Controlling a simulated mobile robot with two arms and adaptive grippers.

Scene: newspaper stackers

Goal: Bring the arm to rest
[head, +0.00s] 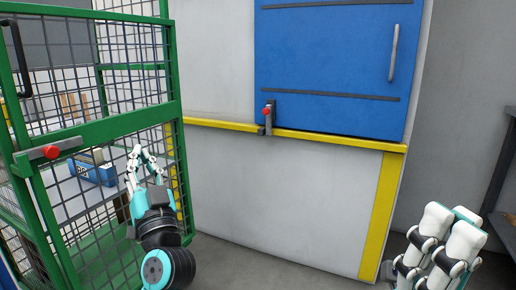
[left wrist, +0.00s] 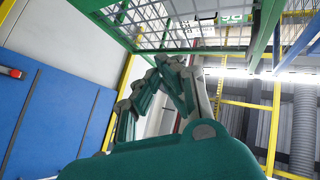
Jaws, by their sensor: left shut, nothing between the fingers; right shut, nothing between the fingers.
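My left gripper (head: 143,152) is raised in front of the green mesh cage in the head view, its white fingers pointing up. Its fingertips come together with nothing between them. In the left wrist view the fingers (left wrist: 172,62) also meet at the tips, empty. My right gripper (head: 452,212) is at the lower right corner of the head view, its white fingers pointing up. It is shut and holds nothing. Most of the right arm is out of view.
A green mesh cage (head: 100,130) with a red-knobbed latch (head: 50,152) stands close at the left gripper. A blue bag-like item (head: 92,173) shows through the mesh. A grey-white wall with a blue door (head: 330,65) and yellow trim fills the middle. Floor shows between the arms.

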